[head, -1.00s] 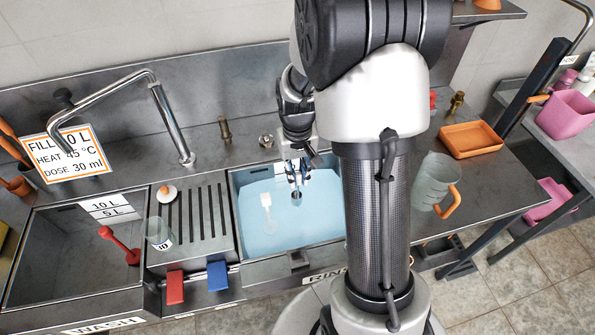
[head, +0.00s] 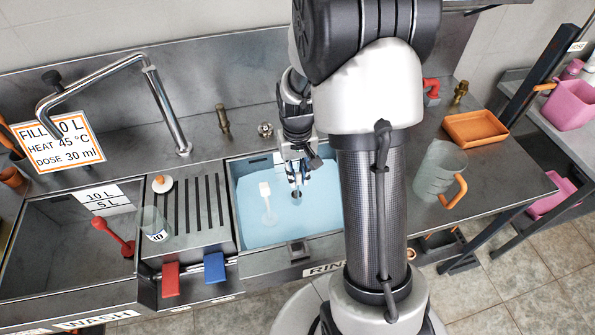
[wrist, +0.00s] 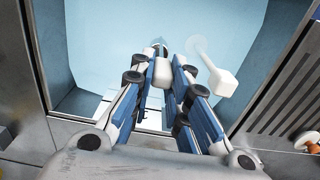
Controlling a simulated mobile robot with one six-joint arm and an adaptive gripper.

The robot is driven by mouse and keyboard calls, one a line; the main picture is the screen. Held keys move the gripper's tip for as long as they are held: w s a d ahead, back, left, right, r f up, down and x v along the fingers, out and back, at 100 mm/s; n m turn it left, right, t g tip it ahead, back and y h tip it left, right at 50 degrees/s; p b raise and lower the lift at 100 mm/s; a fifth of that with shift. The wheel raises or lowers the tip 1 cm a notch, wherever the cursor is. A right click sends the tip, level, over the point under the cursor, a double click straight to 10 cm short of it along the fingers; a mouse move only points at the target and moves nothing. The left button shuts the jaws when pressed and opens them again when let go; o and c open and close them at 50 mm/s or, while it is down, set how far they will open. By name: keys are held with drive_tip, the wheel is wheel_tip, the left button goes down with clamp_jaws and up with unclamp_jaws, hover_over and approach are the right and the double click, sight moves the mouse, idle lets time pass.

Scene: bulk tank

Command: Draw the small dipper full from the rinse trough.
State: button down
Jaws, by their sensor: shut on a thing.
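The rinse trough (head: 258,235) is a steel basin with pale blue water, at the centre of the head view. My gripper (head: 296,180) points down into it near its right side. In the wrist view my gripper (wrist: 160,85) is shut on a small white piece (wrist: 161,73), seemingly the handle of the small dipper. A dark round part shows just past the fingertips; the fingers hide most of it, and I cannot tell its fill. A white block with a thin stem and pale disc (head: 265,190) stands in the water left of my gripper.
Left of the trough is a slatted drainboard (head: 192,210) with a clear beaker (head: 153,224) and a white-and-orange knob (head: 162,184). Red (head: 170,280) and blue (head: 215,268) handles stick out in front. A clear jug (head: 438,172) and orange tray (head: 475,128) stand right.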

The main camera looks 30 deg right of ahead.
drive_tip(key=shift+f+b, duration=1.9)
drive_tip(key=shift+f, duration=1.05)
drive_tip(key=shift+r, duration=0.15)
wheel_tip(320, 180, up, 17)
drive_tip(key=p, duration=1.4)
drive_tip(key=shift+r, duration=0.2)
idle(2.2)
idle(0.4)
